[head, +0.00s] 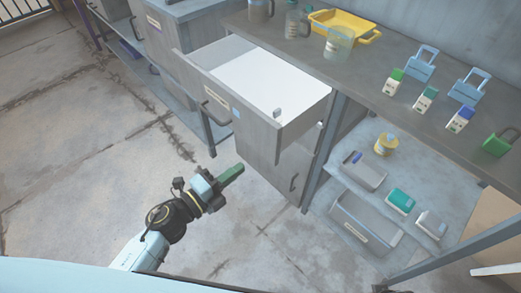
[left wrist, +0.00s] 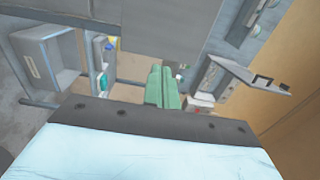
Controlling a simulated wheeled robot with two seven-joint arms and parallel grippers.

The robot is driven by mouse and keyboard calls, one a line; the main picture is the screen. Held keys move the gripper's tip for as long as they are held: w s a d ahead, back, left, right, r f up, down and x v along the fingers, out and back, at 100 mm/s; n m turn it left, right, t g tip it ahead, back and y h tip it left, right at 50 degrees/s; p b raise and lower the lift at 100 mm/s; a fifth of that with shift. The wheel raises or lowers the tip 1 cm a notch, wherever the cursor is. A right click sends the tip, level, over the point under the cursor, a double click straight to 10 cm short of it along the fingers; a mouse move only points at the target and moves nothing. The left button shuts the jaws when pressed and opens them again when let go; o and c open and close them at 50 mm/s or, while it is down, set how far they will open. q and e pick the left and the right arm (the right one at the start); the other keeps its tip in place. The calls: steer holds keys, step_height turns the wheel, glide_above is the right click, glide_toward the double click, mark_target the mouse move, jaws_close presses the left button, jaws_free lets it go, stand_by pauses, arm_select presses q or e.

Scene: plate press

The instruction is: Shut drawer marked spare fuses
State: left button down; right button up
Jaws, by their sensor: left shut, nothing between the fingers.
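An open grey drawer (head: 258,128) is pulled well out from under the workbench in the head view. Its white inside looks empty. Its front carries a handle (head: 216,111), a small pale label (head: 216,92) too small to read, and a blue patch. My left gripper (head: 234,172) has green fingers, which are shut and empty. It is in front of the cabinet, below the drawer front in the picture and apart from it. The green fingers also show in the left wrist view (left wrist: 162,86). My right gripper is not in view.
A closed cabinet front (head: 265,160) is under the drawer. The workbench (head: 385,65) holds a yellow tray (head: 345,24), jars and several padlocks. A lower shelf (head: 340,150) with bins and boxes is at right. The concrete floor at left is clear.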

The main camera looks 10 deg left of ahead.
mark_target(269, 146)
arm_select(q)
steer(key=x, duration=0.7)
steer(key=shift+w+d+b, duration=0.2)
steer(key=shift+w+b, duration=0.15)
steer(key=shift+b, duration=0.05)
steer(key=shift+w+d, duration=0.2)
steer(key=shift+w, duration=0.05)
steer(key=shift+w+d, duration=0.1)
steer(key=shift+w, duration=0.05)
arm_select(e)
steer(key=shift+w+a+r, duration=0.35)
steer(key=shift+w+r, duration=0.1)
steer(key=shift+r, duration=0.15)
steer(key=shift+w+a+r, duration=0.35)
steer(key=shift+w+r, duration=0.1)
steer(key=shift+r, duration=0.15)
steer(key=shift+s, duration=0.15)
